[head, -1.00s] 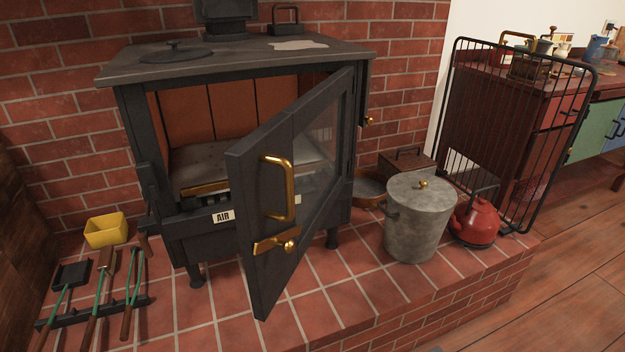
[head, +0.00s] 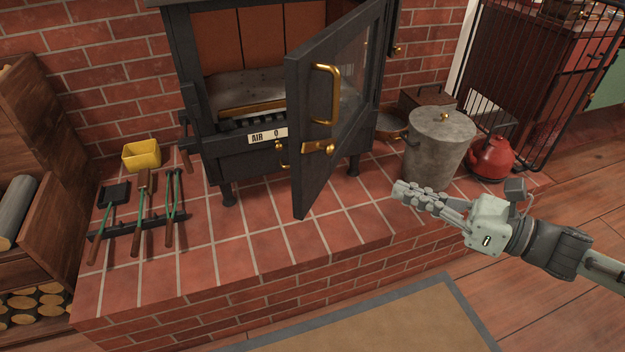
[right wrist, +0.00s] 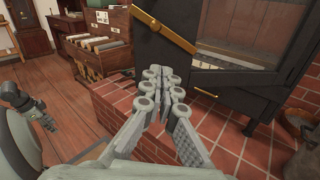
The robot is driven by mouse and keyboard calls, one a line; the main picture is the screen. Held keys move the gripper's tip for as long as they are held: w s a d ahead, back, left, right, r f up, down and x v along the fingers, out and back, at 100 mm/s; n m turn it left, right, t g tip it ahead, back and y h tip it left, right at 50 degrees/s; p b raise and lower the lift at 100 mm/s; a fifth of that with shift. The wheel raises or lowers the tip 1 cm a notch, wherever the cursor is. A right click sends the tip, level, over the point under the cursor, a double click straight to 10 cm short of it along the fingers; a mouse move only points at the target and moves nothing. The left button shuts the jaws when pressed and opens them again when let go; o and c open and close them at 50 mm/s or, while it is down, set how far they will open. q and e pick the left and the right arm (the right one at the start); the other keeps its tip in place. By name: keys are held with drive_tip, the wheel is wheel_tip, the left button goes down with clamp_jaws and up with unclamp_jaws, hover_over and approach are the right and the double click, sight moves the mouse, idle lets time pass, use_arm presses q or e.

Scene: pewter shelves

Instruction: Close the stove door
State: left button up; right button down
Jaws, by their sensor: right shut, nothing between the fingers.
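The black stove (head: 240,160) stands on the brick hearth with its door (head: 310,135) swung wide open toward me, hinged on the right. The door has a brass handle (head: 326,95) and a brass latch (head: 318,147) below it. My right gripper (head: 398,194) is shut and empty, in front of the metal bin and to the right of the door's lower edge, apart from both. In the right wrist view its closed fingers (right wrist: 165,95) point toward the stove; a brass bar (right wrist: 162,28) on a dark panel shows beyond them. My left gripper does not show in the head view.
A lidded metal bin (head: 438,145) and a red kettle (head: 491,158) stand right of the stove, before a black wire guard (head: 535,85). Fire tools (head: 142,215) and a yellow box (head: 141,155) lie left. The hearth's raised front edge borders open floor with a mat (head: 380,325).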

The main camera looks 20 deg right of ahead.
drive_tip(key=s+a+r+n+g+y, duration=0.1)
drive_tip(key=s+a+r+n+y, duration=0.1)
drive_tip(key=a+n, duration=0.1)
drive_tip(key=b, duration=0.3)
approach(302, 167)
drive_tip(key=x, duration=0.4)
drive_tip(key=shift+w+a+r, duration=0.25)
drive_tip(key=shift+w+a, duration=0.3)
drive_tip(key=shift+a, duration=0.1)
drive_tip(key=shift+w+a+f+p, duration=0.1)
drive_tip(key=shift+w+a+p, duration=0.2)
drive_tip(key=shift+w+a, duration=0.1)
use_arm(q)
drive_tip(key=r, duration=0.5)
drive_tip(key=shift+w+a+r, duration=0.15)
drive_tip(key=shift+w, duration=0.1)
